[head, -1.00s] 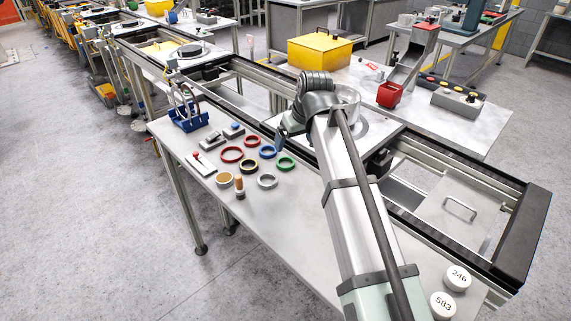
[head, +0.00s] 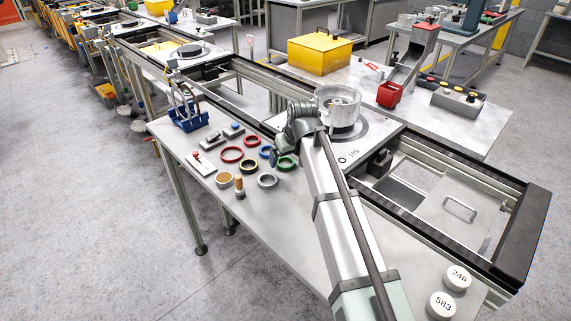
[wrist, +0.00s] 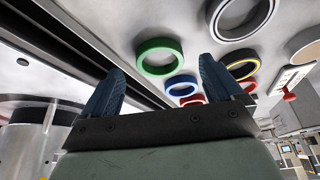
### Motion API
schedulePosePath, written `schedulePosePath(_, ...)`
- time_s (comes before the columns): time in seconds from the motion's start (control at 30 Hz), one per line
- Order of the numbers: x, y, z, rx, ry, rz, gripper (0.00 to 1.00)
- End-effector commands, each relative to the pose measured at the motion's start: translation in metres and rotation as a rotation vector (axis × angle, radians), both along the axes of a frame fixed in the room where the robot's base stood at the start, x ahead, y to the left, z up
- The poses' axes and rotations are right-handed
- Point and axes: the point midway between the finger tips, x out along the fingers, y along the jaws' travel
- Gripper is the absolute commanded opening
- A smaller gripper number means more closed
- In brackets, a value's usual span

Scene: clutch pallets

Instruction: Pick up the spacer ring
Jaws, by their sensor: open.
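Several rings lie on the grey bench; I cannot tell which is the spacer ring. They are a red ring (head: 232,161), a blue ring (head: 264,149), a green ring (head: 290,167), a dark ring with a yellow edge (head: 249,173) and a silver ring (head: 267,187). My gripper (head: 275,157) is beside the blue and green rings and partly hides them. In the wrist view my gripper (wrist: 161,66) is open and empty, with the green ring (wrist: 160,70) showing beyond and between its fingers. The silver ring (wrist: 216,22) lies past the right finger.
A silver housing (head: 336,112) stands on a pallet plate (head: 352,154) right of my gripper. A blue rack (head: 187,123), grey blocks and small tan parts surround the rings. White caps (head: 441,305) sit at the bench's near right. The bench front is mostly clear.

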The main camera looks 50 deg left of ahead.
Motion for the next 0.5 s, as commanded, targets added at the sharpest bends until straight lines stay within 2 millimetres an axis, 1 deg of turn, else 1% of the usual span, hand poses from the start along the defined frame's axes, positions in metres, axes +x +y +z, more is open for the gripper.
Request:
schedulePosePath(0.03, 0.001, 0.003, -0.007, -0.002, 0.001, 0.000, 0.93)
schedulePosePath(0.13, 0.002, 0.006, -0.015, -0.002, 0.001, 0.000, 0.93)
schedulePosePath(0.37, 0.002, 0.006, -0.017, 0.000, 0.000, 0.000, 0.93)
schedulePosePath(0.4, 0.002, 0.006, -0.017, 0.000, 0.000, 0.000, 0.92)
schedulePosePath(0.5, 0.002, 0.006, -0.017, 0.000, 0.000, 0.000, 0.83)
